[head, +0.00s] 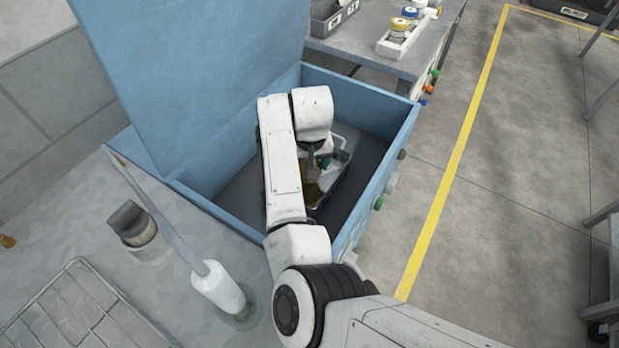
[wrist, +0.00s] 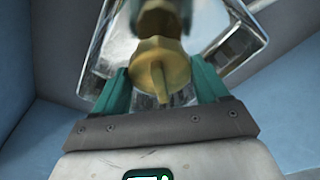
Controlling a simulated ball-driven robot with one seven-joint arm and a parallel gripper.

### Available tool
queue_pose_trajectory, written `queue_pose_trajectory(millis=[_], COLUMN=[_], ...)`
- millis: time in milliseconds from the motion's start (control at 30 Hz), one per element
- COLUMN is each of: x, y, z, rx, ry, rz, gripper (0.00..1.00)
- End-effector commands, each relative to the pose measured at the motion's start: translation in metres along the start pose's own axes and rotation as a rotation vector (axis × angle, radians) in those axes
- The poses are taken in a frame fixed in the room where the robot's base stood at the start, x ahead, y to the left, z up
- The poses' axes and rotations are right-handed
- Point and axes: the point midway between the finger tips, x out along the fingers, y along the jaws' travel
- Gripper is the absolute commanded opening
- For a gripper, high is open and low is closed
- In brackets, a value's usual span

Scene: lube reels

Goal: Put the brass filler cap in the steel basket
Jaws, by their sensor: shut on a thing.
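The brass filler cap (wrist: 158,68) sits between the green fingers of my gripper (wrist: 160,84) in the wrist view; my gripper is shut on it. In the head view my gripper (head: 313,176) is down inside the open blue chest (head: 229,209), where the cap is mostly hidden by my arm. A steel wire basket (head: 75,310) lies on the grey bench at the lower left of the head view, apart from my gripper and cut off by the frame edge.
A shiny metal tray (wrist: 250,42) is behind the cap. The raised blue lid (head: 190,70) and chest walls surround my arm.

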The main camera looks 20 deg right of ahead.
Motion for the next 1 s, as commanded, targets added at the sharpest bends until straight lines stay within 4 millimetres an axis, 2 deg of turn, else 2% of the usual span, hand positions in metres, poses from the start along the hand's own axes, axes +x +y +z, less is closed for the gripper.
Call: queue_pose_trajectory(millis=[233,567,1000], x=[0.008,0.039,0.04], y=[0.002,0.003,0.004], z=[-0.004,-0.001,-0.001], rx=[0.002,0.001,0.0], ry=[0.002,0.002,0.001], rz=[-0.001,-0.002,0.0], gripper=[0.31,0.31,0.31])
